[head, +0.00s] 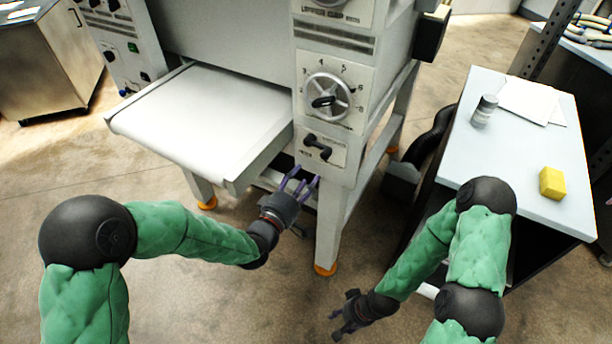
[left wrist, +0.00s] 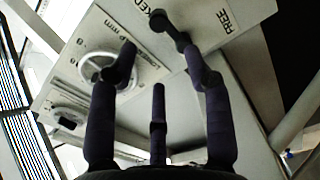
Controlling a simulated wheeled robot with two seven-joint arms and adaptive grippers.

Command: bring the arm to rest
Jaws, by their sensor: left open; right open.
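My left gripper (head: 298,187) is open and empty in the head view, just below the sheeter's lower control panel. The left wrist view shows its spread fingers (left wrist: 160,95) pointing up toward the sheeter's front, with nothing between them. The roller sheeter (head: 222,105) has a white belt table, a dial handwheel (head: 328,97) and a black lever (head: 317,147) below it. I cannot tell whether a finger touches the machine. My right gripper (head: 345,318) is open and empty, low over the floor.
A side table (head: 535,183) at the right carries a yellow sponge (head: 552,183), a dark jar (head: 484,111) and white paper (head: 527,100). The sheeter's leg (head: 328,225) stands close right of my left gripper. The floor (head: 230,300) between my arms is clear.

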